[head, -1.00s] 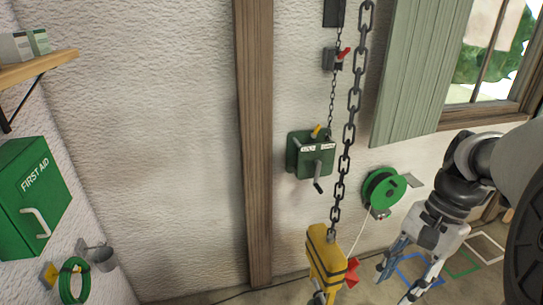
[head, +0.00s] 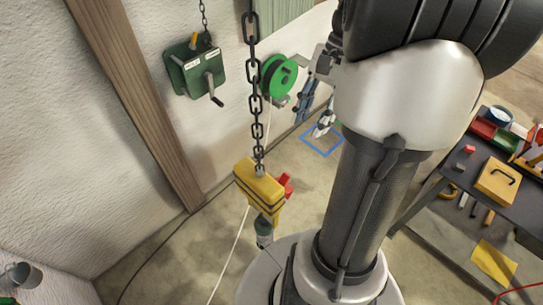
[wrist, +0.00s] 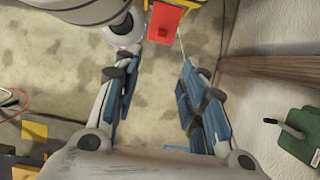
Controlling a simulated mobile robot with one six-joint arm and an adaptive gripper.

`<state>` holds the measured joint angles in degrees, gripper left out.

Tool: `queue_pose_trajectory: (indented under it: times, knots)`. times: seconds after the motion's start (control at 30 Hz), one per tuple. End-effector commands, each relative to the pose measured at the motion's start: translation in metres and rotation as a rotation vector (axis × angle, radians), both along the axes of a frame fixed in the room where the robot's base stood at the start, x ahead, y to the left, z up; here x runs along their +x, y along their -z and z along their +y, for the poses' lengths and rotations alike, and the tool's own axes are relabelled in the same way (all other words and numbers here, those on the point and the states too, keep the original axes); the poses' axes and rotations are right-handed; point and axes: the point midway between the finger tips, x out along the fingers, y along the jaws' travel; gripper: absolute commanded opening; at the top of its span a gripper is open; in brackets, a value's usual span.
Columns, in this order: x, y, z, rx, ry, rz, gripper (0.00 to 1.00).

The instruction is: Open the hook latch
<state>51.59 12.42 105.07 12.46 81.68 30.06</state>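The yellow hook block (head: 258,184) hangs on a dark chain, with a red lever (head: 285,186) on its right side. A dark, greyish hook end (head: 264,231) shows below it; the latch is too small to make out. In the wrist view the red part (wrist: 166,22) with a yellow edge is at the top, beyond my fingertips. My gripper (head: 314,122) is behind and to the right of the block in the head view, partly hidden by my arm. In the wrist view my gripper (wrist: 159,66) is open, its blue-padded fingers wide apart with only floor between them.
A green winch box (head: 196,70) with a crank and a green reel (head: 278,76) are on the wall. A wooden post (head: 135,95) stands at left. A dark workbench (head: 431,204) with tools is at right. A blue square (head: 322,143) marks the floor.

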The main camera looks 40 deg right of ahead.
Motion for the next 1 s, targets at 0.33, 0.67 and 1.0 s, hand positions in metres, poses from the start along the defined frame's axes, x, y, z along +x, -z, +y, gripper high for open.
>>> queue_pose_trajectory:
  times: [0.33, 0.67, 1.0]
  knots:
    - [-0.002, 0.036, 0.016, 0.005, -0.001, 0.003, 0.38]
    - [-0.004, 0.103, 0.044, 0.004, -0.002, 0.003, 0.38]
    - [-0.005, 0.153, 0.064, 0.003, -0.002, 0.002, 0.38]
